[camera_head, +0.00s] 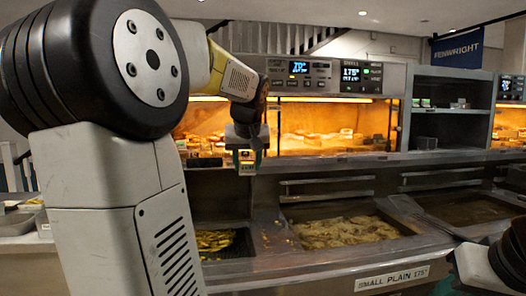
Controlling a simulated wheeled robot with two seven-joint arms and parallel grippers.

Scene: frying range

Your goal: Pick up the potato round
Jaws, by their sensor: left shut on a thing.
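My left arm fills the left of the head view, and its gripper (248,158) hangs fingers down in front of the lit cabinet's lower edge. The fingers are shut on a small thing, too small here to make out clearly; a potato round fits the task. Yellow fried pieces (214,240) lie in a dark well below the left gripper; I cannot tell whether they are potato rounds. My right arm shows at the lower right corner, and its gripper is mostly cut off by the bottom edge, so its jaws cannot be judged.
A fryer vat (345,232) of bubbling oil is in the middle, with another vat (470,208) to its right. A label reading "SMALL PLAIN 175" (392,279) is on the front edge. A lit cabinet (325,125) and grey shelves (447,126) stand behind. Metal trays (18,222) are at far left.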

